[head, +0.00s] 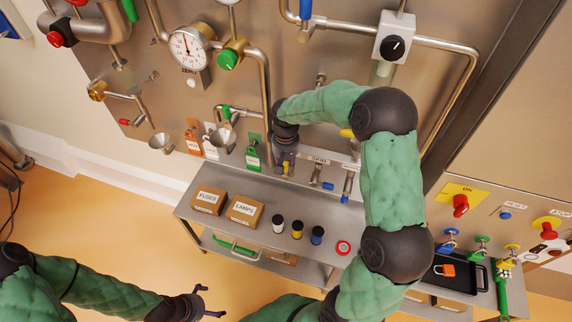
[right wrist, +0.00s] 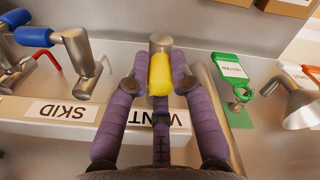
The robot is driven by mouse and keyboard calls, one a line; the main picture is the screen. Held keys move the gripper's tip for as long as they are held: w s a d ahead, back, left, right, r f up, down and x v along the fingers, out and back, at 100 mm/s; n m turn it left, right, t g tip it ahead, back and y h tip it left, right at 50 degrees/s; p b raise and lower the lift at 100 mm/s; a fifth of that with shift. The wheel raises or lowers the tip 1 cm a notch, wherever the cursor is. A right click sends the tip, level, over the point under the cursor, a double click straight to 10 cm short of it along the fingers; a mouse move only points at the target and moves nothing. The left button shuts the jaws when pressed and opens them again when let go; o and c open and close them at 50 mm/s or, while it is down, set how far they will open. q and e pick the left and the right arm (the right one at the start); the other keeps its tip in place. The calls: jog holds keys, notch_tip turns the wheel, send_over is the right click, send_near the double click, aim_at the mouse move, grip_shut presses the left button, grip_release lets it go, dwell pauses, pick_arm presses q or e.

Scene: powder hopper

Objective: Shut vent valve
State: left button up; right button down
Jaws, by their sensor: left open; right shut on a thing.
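The vent valve's yellow handle (right wrist: 160,73) shows in the right wrist view, in front of a metal stub on the panel. A label reading VENT (right wrist: 160,117), partly covered by my fingers, is below it. My right gripper (right wrist: 159,80) is shut on the yellow handle, with purple fingers on both sides. In the head view my right gripper (head: 286,164) is at the panel above the bench, and the handle is largely hidden there. My left gripper (head: 207,302) is open and empty at the bottom, away from the panel.
A green tag (right wrist: 232,72) and a metal funnel (right wrist: 300,105) are close to the right gripper. Blue-handled valves (right wrist: 33,37) are on its other side, by the SKID label (right wrist: 70,111). The bench (head: 270,218) holds boxes (head: 208,201) and several small jars.

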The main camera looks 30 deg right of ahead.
jog(key=shift+w+a+g+h+p, duration=0.3)
jog(key=shift+a+g+h+p, duration=0.25)
jog(key=shift+p, duration=0.45)
jog(key=shift+w+a+f+g+h+p, duration=0.15)
jog(key=shift+w+g+h+p, duration=0.1)
jog(key=shift+g+h+p, duration=0.3)
jog(key=shift+w+a+f+g+h+p, duration=0.1)
jog(key=shift+w+f+g+h+p, duration=0.15)
jog(key=shift+g, duration=0.35)
jog(key=shift+s+r, duration=0.1)
jog(key=c, duration=1.1)
grip_release()
jog(key=shift+r, duration=0.15)
jog(key=v, duration=0.7)
jog(key=shift+a+r, duration=0.1)
jog(key=shift+r, duration=0.05)
